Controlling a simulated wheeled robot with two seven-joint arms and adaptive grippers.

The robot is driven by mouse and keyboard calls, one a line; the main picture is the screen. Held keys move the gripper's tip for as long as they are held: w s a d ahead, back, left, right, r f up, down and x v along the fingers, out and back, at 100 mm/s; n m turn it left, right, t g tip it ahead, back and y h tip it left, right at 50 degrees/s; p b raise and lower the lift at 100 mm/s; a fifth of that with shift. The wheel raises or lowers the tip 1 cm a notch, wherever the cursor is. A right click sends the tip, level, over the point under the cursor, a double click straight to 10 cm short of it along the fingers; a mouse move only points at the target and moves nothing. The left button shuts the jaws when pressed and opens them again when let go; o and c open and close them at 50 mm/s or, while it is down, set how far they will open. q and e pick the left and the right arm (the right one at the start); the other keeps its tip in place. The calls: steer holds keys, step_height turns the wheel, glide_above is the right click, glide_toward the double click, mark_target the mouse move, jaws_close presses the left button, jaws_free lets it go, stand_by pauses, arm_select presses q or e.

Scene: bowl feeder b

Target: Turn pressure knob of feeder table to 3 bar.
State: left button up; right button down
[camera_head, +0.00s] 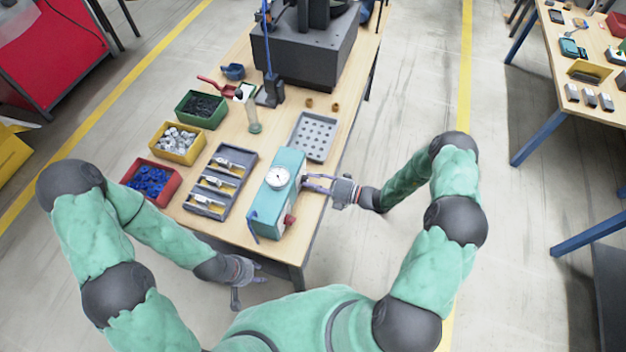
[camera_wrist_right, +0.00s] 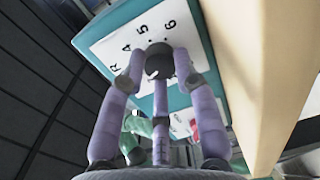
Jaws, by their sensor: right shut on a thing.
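The teal pressure unit (camera_head: 265,210) stands on the wooden table near its front edge, with a round white gauge (camera_head: 278,177) on top. The gauge reading is too small to tell. The knob's setting cannot be read. My left gripper (camera_head: 252,270) hangs empty before the table's front edge; its opening is unclear.
Left of the unit are a grey tray with several parts (camera_head: 222,182) and red (camera_head: 172,196), yellow (camera_head: 198,157) and green (camera_head: 217,117) bins. A perforated plate (camera_head: 315,137) lies behind the unit. A dark machine (camera_head: 305,60) stands further back. Floor right of the table is clear.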

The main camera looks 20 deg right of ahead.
steer(key=shift+w+d+m+p, duration=0.1)
steer(key=shift+m+p, duration=0.25)
steer(key=shift+m, duration=1.25)
steer(key=c, duration=0.9)
jaws_free()
steer(key=v, duration=1.2)
steer(key=shift+w, duration=0.1)
